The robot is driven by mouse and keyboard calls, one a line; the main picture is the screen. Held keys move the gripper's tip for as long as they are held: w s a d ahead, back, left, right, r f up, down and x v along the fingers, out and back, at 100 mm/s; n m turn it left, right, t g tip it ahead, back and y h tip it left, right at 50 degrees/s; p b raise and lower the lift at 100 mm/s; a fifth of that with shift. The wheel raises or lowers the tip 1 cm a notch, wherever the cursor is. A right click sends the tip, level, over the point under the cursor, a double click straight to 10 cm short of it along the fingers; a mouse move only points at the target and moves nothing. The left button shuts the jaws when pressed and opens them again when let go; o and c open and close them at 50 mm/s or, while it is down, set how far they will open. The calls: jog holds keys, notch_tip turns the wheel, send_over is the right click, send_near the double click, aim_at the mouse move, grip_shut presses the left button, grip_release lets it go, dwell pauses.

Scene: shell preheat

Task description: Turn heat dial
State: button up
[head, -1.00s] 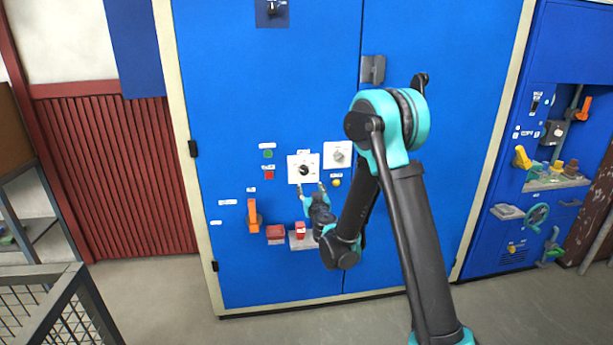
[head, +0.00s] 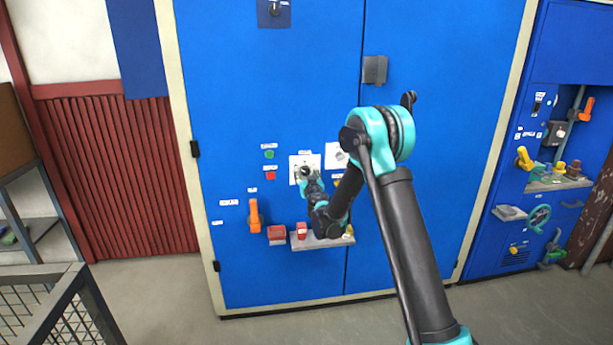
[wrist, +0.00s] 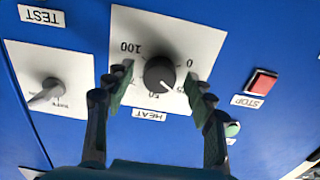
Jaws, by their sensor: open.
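The heat dial (wrist: 159,74) is a round black knob on a white plate (wrist: 190,42), seen upside down in the wrist view with the marks 0, 50 and 100 and a HEAT label. In the head view the dial (head: 305,171) is on the blue cabinet, partly hidden by my gripper. My gripper (wrist: 158,88) is open, with one finger on each side of the dial. A gap shows between each finger and the knob. In the head view my gripper (head: 308,180) is up at the dial plate.
A TEST switch (wrist: 45,92) on another white plate is beside the dial. The red STOP button (wrist: 262,82) and a green button (wrist: 231,129) are on the other side. An orange lever (head: 254,216) and a small shelf (head: 325,241) are lower on the cabinet.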

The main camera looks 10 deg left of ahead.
jog(key=c, duration=1.2)
jog(key=shift+o, duration=0.2)
jog(key=shift+n, duration=0.3)
jog(key=n, duration=1.1)
jog(key=shift+n, duration=0.3)
jog(key=o, duration=1.2)
jog(key=shift+c, duration=0.2)
